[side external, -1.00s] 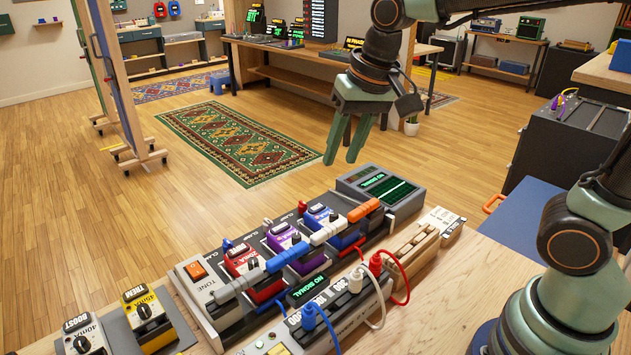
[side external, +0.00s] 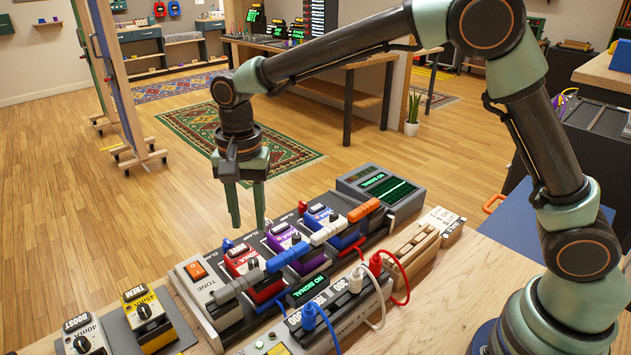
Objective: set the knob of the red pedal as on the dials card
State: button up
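The red pedal (side external: 240,258) sits on the pedal board, second from its left end, with a white label and a small dark knob (side external: 252,264) on top. The knob's setting is too small to read. My gripper (side external: 247,226) points down with its two green fingers apart and nothing between them. It hangs in the air just above and behind the red pedal, not visibly touching it.
A purple pedal (side external: 281,238) and a blue pedal (side external: 319,215) stand right of the red one, with grey, white and orange plugs across the row. A green-screened box (side external: 385,187) stands behind. Red, white and blue cables (side external: 400,275) loop in front. Yellow and white pedals stand at left.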

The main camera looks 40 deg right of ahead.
aim_at(253, 259)
notch_tip(253, 259, down, 10)
jog(key=shift+r, duration=0.25)
grip_shut()
